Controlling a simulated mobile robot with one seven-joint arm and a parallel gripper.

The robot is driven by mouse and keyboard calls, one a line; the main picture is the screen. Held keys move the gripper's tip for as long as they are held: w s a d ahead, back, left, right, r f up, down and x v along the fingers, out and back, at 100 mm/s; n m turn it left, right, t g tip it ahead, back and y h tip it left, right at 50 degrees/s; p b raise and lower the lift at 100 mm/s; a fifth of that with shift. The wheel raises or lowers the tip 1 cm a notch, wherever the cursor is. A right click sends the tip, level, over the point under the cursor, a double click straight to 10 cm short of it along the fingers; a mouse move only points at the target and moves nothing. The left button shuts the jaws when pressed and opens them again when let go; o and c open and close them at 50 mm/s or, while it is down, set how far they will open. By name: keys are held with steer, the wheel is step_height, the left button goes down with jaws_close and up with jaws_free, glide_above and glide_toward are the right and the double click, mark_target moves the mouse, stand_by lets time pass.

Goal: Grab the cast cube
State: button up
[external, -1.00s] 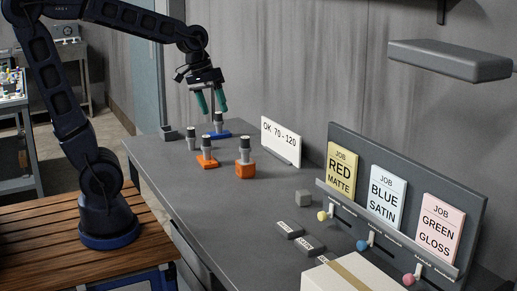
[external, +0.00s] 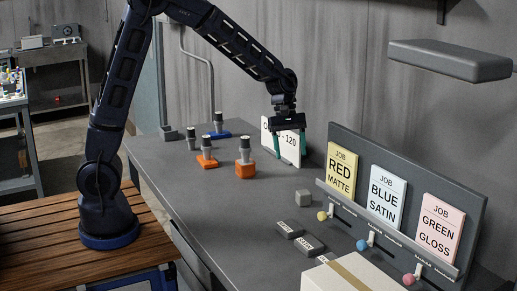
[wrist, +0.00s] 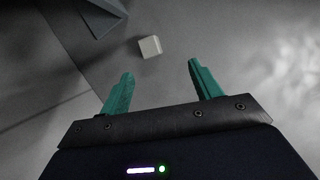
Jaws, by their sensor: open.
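The cast cube (external: 304,198) is a small grey block lying on the grey bench, left of the job-card rack. In the wrist view it is a pale grey cube (wrist: 150,47) beyond and between the two fingertips. My gripper (external: 289,155) has green fingers pointing down and hangs above the bench in front of the white OK 70-120 sign.
An orange block with a dark-topped grey cylinder (external: 245,165) stands left of the cube. The rack (external: 334,157) with red, blue and green job cards is on the right. A cardboard box (external: 345,280) is at the front.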

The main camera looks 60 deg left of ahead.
mark_target(304, 192)
steer(key=shift+n, duration=0.7)
steer(key=x, duration=0.5)
steer(key=w+x, duration=0.1)
steer(key=x, duration=0.3)
steer(key=w+x, duration=0.1)
steer(key=x, duration=0.4)
steer(key=shift+w+d+f, duration=0.2)
steer(key=shift+d+f, duration=0.1)
steer(key=c, duration=1.2)
